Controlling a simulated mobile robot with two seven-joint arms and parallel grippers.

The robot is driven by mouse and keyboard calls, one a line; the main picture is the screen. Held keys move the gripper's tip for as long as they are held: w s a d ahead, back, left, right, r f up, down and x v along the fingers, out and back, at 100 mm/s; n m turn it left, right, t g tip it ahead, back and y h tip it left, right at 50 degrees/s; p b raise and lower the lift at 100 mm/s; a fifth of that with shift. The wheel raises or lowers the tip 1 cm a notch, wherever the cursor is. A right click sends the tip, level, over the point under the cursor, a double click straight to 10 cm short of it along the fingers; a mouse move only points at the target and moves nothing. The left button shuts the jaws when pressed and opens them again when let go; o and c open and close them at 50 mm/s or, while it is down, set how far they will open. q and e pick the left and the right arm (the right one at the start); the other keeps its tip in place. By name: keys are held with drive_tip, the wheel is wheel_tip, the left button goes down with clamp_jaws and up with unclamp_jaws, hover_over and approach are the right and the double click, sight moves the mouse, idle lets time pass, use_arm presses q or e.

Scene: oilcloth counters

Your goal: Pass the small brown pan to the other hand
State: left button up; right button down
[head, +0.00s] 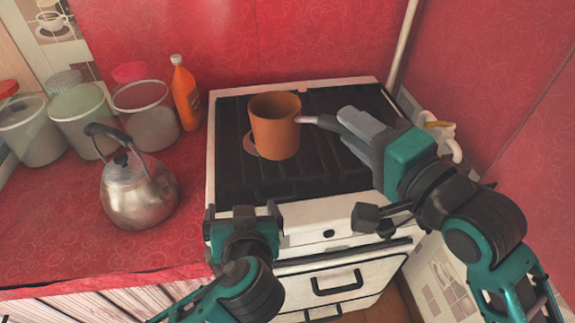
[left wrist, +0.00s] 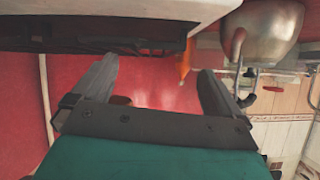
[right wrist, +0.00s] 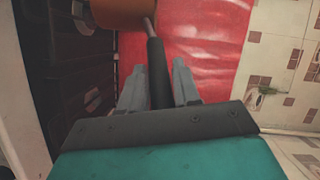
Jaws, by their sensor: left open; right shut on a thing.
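The small brown pan (head: 275,128) is held over the dark stove top, upright, with its handle pointing right. My right gripper (head: 335,121) is shut on that handle. In the right wrist view the dark handle (right wrist: 158,75) runs between the fingers (right wrist: 158,85), and part of the pan's brown body (right wrist: 122,12) shows at the top edge. My left gripper (head: 243,214) is open and empty, in front of the stove's front edge, nearer than the pan and to its lower left. In the left wrist view nothing is between its fingers (left wrist: 156,76). The gap under the pan is unclear.
The white-edged stove (head: 320,88) stands against the red wall. To its left on the red counter are a steel kettle (head: 140,195), an orange bottle (head: 185,95) and several lidded tubs (head: 85,120).

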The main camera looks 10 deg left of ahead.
sight(280, 108)
use_arm(q)
drive_tip(key=w+d+r+t, duration=0.2)
drive_tip(key=d+r+t, duration=0.5)
drive_tip(key=r, duration=0.4)
use_arm(e)
drive_tip(key=shift+r, duration=0.2)
use_arm(q)
drive_tip(key=shift+g, duration=0.5)
drive_tip(key=x, duration=1.1)
drive_tip(key=shift+w, duration=0.45)
drive_tip(key=shift+d, duration=0.1)
drive_tip(key=shift+c, duration=0.3)
use_arm(e)
drive_tip(key=shift+s+a, duration=0.1)
use_arm(q)
drive_tip(key=shift+d, duration=0.15)
drive_tip(key=c, duration=1)
drive_tip(key=shift+r, duration=0.1)
drive_tip(key=shift+c, duration=0.6)
use_arm(e)
drive_tip(key=c, duration=1.2)
unclamp_jaws()
drive_tip(key=o, duration=0.5)
drive_tip(key=shift+f, duration=0.1)
